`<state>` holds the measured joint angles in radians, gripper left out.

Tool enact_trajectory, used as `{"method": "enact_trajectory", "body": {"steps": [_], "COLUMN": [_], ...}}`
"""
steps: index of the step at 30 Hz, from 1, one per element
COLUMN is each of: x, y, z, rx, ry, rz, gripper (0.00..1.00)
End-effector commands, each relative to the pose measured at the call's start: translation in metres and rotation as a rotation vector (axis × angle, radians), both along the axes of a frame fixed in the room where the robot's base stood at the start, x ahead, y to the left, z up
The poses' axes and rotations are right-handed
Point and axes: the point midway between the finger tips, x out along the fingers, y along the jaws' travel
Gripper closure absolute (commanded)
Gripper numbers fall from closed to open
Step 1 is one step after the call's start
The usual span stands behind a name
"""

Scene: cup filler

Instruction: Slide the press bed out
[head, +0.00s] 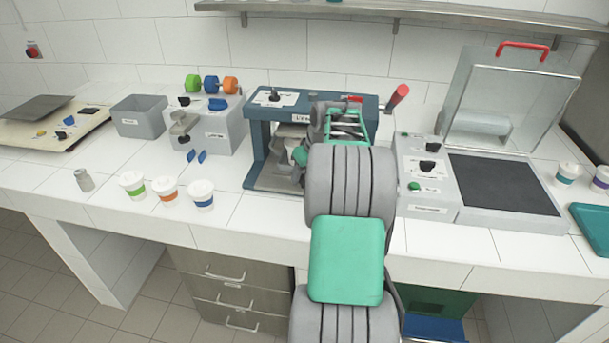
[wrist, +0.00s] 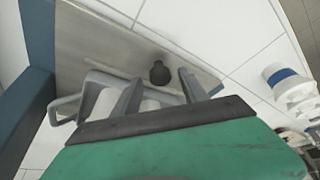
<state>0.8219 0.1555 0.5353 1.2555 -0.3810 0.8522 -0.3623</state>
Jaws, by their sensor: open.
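The press (head: 257,150) is a dark blue frame with a grey interior, standing at the middle of the counter. My arm hides its right part in the head view. In the wrist view, its blue side (wrist: 38,35) runs down the left, and a flat grey metal plate, seemingly the press bed (wrist: 100,40), lies beside it. A round black knob (wrist: 159,71) stands near the plate's edge. My gripper (wrist: 160,78) is open, with one finger on each side of the knob in the picture. I cannot tell whether they touch it.
Three lidded cups with green (head: 132,185), orange (head: 166,188) and blue (head: 201,196) bands stand left of the press. A grey machine with coloured knobs (head: 212,120) is behind them. A machine with a raised lid (head: 500,185) stands right of my arm.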

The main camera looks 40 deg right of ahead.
Motion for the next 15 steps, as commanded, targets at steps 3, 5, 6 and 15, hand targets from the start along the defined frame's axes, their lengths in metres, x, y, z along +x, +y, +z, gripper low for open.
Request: {"method": "enact_trajectory", "body": {"steps": [3, 5, 6, 15], "x": [0.0038, 0.0042, 0.0043, 0.0042], "y": [-0.0003, -0.0004, -0.0004, -0.0002], "z": [-0.0075, -0.0087, -0.0088, -0.0086], "rx": [-0.001, -0.002, -0.002, -0.002], "ry": [-0.001, -0.001, -0.001, -0.001], "rz": [0.0, -0.001, -0.001, -0.001], "gripper": [0.49, 0.49, 0.49, 0.63]}}
